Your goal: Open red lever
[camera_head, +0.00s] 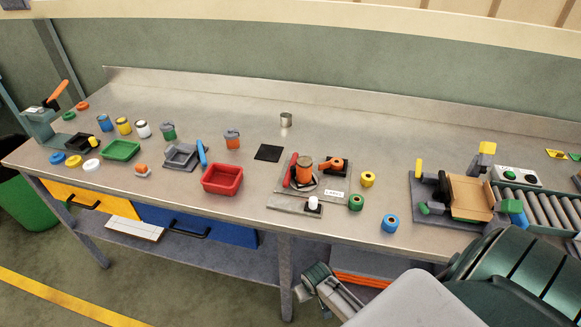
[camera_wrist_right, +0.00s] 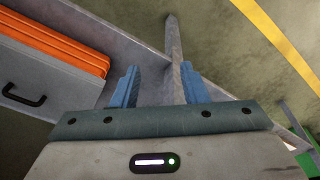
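The red lever (camera_head: 290,170) is a slim handle on a grey plate (camera_head: 330,208) at the middle of the workbench. It stands tilted at the left side of an orange canister (camera_head: 304,170). My right gripper (camera_head: 312,303) is low in front of the workbench, below the top and well away from the lever. In the right wrist view its two blue fingers (camera_wrist_right: 160,78) are spread apart with nothing held between them; a table leg (camera_wrist_right: 173,45) shows beyond. My left gripper is not in view.
A red bin (camera_head: 222,191) and a blue lever (camera_head: 201,152) on a grey fixture are left of the plate. Green, yellow and blue rolls (camera_head: 356,202) lie to its right. A roller conveyor (camera_head: 545,205) is at far right. Orange items (camera_wrist_right: 60,40) lie on the lower shelf.

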